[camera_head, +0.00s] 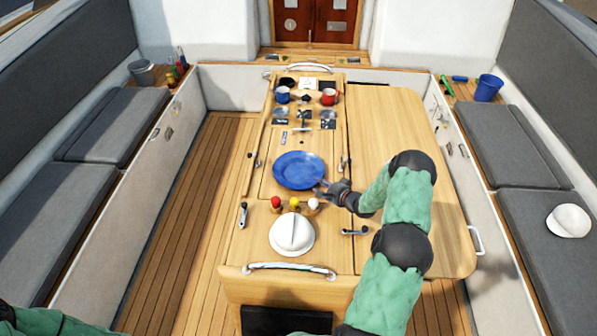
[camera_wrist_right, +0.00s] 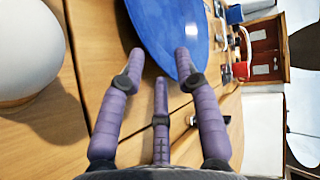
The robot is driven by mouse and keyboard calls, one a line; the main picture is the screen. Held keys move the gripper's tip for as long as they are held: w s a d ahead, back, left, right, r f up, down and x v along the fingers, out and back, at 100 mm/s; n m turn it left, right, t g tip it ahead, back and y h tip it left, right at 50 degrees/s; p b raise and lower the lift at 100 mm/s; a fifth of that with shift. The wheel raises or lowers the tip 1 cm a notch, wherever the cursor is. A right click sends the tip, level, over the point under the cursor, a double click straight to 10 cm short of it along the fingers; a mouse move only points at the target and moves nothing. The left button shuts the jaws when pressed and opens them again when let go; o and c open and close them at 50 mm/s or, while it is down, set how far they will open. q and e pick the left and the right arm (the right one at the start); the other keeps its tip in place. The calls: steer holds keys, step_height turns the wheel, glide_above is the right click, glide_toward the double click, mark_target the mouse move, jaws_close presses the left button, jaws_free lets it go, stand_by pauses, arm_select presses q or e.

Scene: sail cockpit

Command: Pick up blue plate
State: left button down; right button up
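The blue plate (camera_head: 298,170) lies on the middle of the wooden cockpit table. My right gripper (camera_head: 322,187) is at the plate's right front rim in the head view. In the right wrist view the blue plate (camera_wrist_right: 168,32) fills the top middle. The fingers of my right gripper (camera_wrist_right: 160,66) are spread apart there, with the plate's rim near their tips. I cannot tell whether any finger touches the rim. My left gripper is not in view; only a bit of my left arm shows at the lower left of the head view.
A white dome (camera_head: 292,234) and small red, yellow and white balls (camera_head: 295,203) stand in front of the plate. Behind it are a blue mug (camera_head: 283,95), a red mug (camera_head: 328,97) and small dishes. The table's right leaf (camera_head: 385,120) is clear beyond my arm.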

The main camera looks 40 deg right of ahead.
mark_target(315, 182)
steer(key=x, duration=0.4)
steer(key=shift+d, duration=0.3)
jaws_close()
